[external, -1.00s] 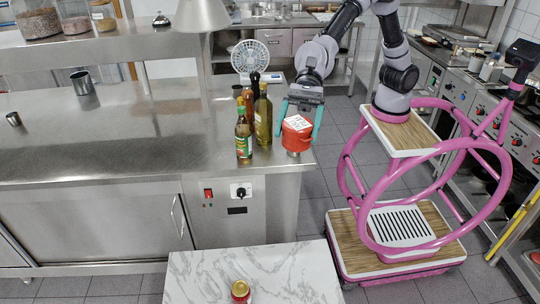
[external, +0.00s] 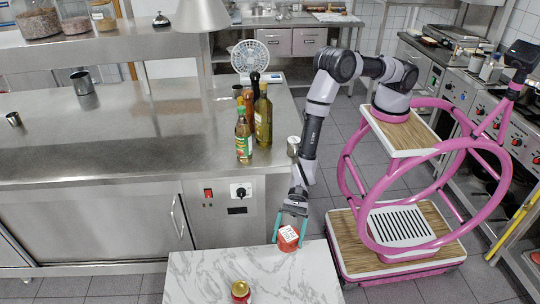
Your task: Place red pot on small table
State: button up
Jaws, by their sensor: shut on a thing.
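The red pot (external: 288,244) has a pale label on its lid. My gripper (external: 289,238) is shut on it, one teal finger on each side, with the arm reaching down from above. The pot shows at the back edge of the small table (external: 200,275), which has a white marble top with grey veins. I cannot tell whether the pot touches the top or hangs above it.
A small jar with a gold lid (external: 240,291) stands near the table's front. The marble top is otherwise clear.

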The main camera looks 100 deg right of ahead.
notch_tip(320, 180, down, 25)
jog(key=shift+r, duration=0.2)
jog(key=shift+f, duration=0.15)
jog(key=o, duration=1.4)
